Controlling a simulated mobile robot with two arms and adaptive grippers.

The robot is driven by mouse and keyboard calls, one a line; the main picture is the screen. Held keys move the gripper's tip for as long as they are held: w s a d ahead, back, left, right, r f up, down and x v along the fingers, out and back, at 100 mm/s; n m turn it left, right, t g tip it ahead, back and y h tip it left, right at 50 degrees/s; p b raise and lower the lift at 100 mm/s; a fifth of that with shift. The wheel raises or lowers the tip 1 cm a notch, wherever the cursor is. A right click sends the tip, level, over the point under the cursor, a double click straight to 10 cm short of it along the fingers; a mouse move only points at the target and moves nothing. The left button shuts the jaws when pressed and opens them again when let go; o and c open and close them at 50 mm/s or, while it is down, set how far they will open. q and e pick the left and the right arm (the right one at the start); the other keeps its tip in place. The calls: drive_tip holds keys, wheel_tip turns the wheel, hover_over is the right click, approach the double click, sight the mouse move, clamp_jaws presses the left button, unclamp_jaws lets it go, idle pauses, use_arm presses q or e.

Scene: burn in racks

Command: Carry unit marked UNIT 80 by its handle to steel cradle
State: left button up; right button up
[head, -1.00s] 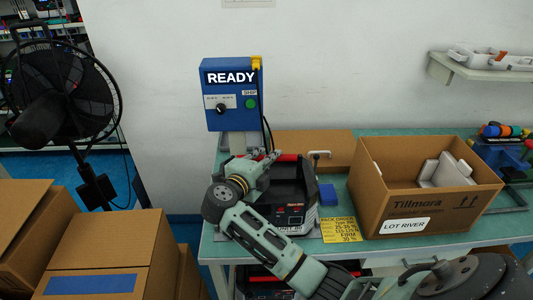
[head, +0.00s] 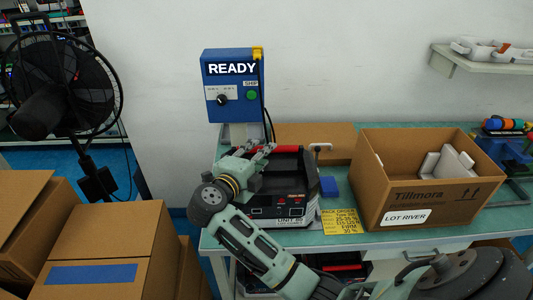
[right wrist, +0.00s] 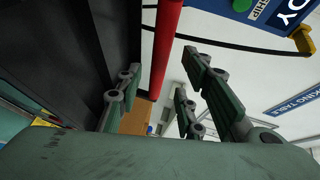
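The black and grey unit (head: 290,188) stands upright on the green bench. Its front label seems to read UNIT 80, though the print is small. Its red handle (head: 288,149) runs along the top and shows as a red bar in the right wrist view (right wrist: 167,40). My right gripper (head: 262,149) is at the left end of the handle, fingers apart. In the right wrist view the open fingers (right wrist: 160,98) lie on either side of the bar's line; contact cannot be told. My left gripper is out of view. I cannot make out a steel cradle for certain.
A blue READY box (head: 233,88) with a hanging cable stands behind. Cartons (head: 105,240) and a fan (head: 62,85) are at left.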

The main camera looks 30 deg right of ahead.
drive_tip(key=b+v, duration=0.1)
drive_tip(key=v, duration=0.6)
drive_tip(key=shift+a, duration=0.25)
drive_tip(key=shift+s+r, duration=0.1)
